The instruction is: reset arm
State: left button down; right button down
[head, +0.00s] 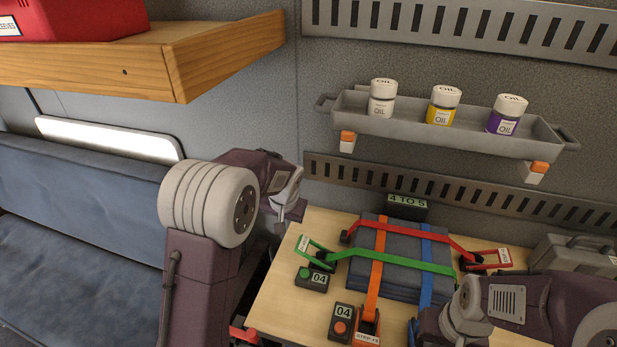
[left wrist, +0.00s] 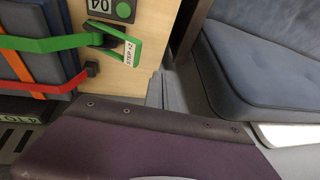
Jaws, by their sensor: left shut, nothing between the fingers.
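My left arm rises at the left of the head view, and the left gripper (head: 291,208) is at its right end, shut and empty, in front of the wall and just off the bench's left corner. My right arm (head: 520,308) comes in low at the right of the head view, over the bench's front right.
A bench (head: 281,285) holds a dark folded pad (head: 405,273) under red, green, orange and blue straps. A grey shelf (head: 447,127) with three oil jars hangs above. A wooden shelf (head: 226,52) juts out upper left. A blue seat (head: 80,265) is left.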

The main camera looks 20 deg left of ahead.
pick_arm(q)
jog(key=s+d+f+g+h, duration=0.1)
jog(key=s+d+f, duration=0.1)
jog(key=s, duration=0.9)
jog(key=s+d+f+g+h, duration=0.1)
jog(key=s+d+f, duration=0.1)
jog(key=s, duration=0.8)
jog(key=shift+s, duration=0.4)
jog(key=shift+s, duration=0.1)
